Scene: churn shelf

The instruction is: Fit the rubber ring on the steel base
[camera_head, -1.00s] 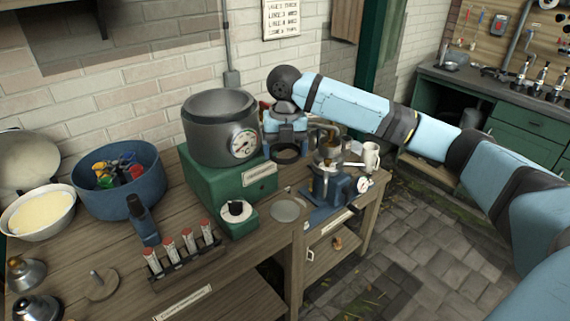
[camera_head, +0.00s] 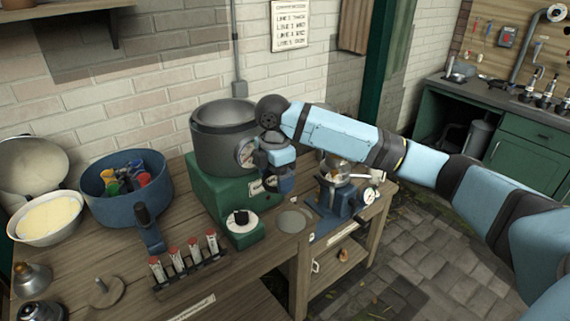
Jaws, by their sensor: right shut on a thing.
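My right gripper (camera_head: 284,194) is shut, low over the bench in front of the green box with the grey pot. The dark rubber ring is not clearly visible now; it showed just under this gripper a second ago, and what the jaws hold is mostly hidden by the gripper. A flat, round grey steel disc, which looks like the steel base (camera_head: 294,220), lies on the bench near its front edge, just below and right of the gripper. Nothing is seen on it. My left gripper is not in view.
The grey pot with a gauge (camera_head: 222,140) stands close left of the gripper. A blue device (camera_head: 337,196) stands right of the disc. A green box with a knob (camera_head: 242,228) sits left of it. A rack of red-capped tubes (camera_head: 190,262) is at the front.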

